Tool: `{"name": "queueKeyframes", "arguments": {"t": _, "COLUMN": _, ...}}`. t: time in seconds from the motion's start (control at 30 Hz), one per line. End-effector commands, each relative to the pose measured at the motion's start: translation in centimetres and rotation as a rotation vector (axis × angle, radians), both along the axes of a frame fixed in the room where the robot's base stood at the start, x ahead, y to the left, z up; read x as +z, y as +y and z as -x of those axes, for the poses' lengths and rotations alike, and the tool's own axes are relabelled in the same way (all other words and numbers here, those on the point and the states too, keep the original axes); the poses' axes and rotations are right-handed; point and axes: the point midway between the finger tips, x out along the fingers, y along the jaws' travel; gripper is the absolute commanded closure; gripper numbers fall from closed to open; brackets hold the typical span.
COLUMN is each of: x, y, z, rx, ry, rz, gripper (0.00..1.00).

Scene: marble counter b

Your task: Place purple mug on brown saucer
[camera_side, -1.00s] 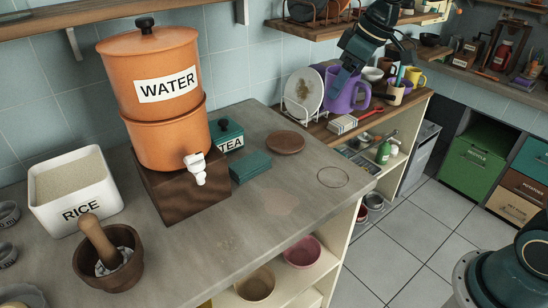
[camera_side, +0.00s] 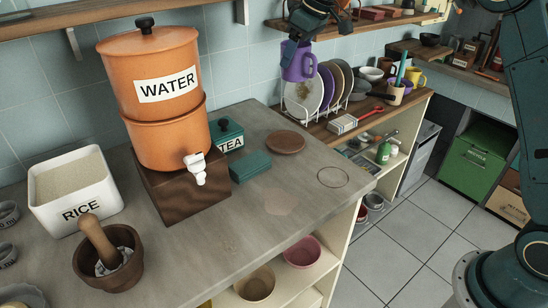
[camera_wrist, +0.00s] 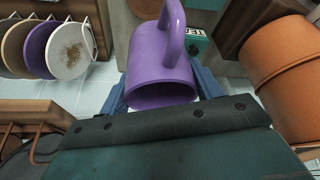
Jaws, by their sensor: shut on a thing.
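The purple mug (camera_side: 299,62) hangs in the air in my gripper (camera_side: 304,40), in front of the plate rack in the side view. In the wrist view the mug (camera_wrist: 160,62) sits between the two blue fingers of my gripper (camera_wrist: 163,88), its handle toward the top of the picture. The brown saucer (camera_side: 285,142) is a flat round disc on the grey counter, right of the tea box, with nothing on it. The mug is well above and behind the saucer. In the wrist view a brown round edge (camera_wrist: 146,8) beyond the mug appears to be the saucer.
The orange water dispenser (camera_side: 152,95) stands tall left of the saucer. The plate rack (camera_side: 300,118) stands behind. The counter right and front of the saucer is clear.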

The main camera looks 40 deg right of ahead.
Motion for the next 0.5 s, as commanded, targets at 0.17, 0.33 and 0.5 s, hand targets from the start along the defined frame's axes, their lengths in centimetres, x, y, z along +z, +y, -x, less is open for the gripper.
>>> {"name": "queueKeyframes", "arguments": {"t": 0.17, "x": 0.0, "y": 0.2, "z": -1.7, "rx": -0.006, "ry": -0.002, "rz": 0.002, "gripper": 0.7}}
{"name": "queueKeyframes", "arguments": {"t": 0.33, "x": 0.0, "y": 0.3, "z": -2.4, "rx": -0.01, "ry": -0.004, "rz": 0.004, "gripper": 0.7}}
{"name": "queueKeyframes", "arguments": {"t": 0.5, "x": 0.0, "y": 0.3, "z": -2.5, "rx": -0.011, "ry": -0.004, "rz": 0.004, "gripper": 0.7}}
